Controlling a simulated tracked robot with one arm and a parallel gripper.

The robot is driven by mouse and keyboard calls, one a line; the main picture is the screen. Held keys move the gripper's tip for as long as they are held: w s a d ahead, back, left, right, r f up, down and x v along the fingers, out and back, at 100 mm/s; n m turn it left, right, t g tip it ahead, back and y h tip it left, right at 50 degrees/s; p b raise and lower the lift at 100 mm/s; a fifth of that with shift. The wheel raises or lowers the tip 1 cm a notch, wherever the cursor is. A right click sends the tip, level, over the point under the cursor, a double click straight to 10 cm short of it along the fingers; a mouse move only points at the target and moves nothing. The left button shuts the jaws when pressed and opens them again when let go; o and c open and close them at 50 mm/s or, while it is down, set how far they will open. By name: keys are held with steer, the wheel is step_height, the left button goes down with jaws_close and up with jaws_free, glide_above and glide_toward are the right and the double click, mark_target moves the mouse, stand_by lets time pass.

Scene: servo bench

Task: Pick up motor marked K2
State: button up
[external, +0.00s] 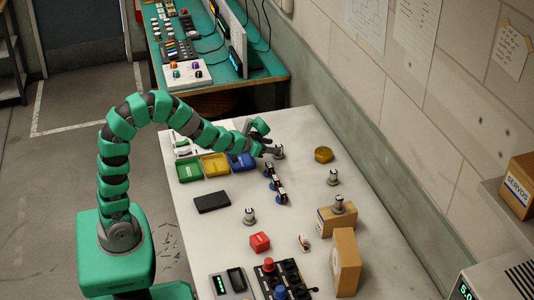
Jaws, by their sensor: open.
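Several small silver motors with dark bases stand upright about the bench. One motor (279,153) is right at my gripper's fingertips. Another motor (333,177) stands to the right, one motor (249,216) stands nearer the camera, and one motor (339,205) stands on a cardboard box (328,221). Their markings are too small to read, so I cannot tell which is K2. My gripper (270,141) is open, reaching over the bench's far part. I cannot tell whether the motor at its fingertips is between the fingers or just beside them.
Dark servo-like parts (275,184) lie just in front of my gripper. Green, yellow (214,165) and blue bins stand left. A brown round tin (323,154), red cube (260,242), taller carton (345,262) and button panel (283,281) are also on the bench. The bench's middle has free room.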

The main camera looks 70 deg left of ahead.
mark_target(279, 145)
steer(key=x, duration=0.1)
steer(key=b+x, duration=0.1)
steer(key=x, duration=0.3)
steer(key=shift+s+a+f, duration=0.2)
steer(key=shift+a+f, duration=0.05)
steer(key=shift+a, duration=0.05)
steer(key=shift+r, duration=0.1)
jaws_close()
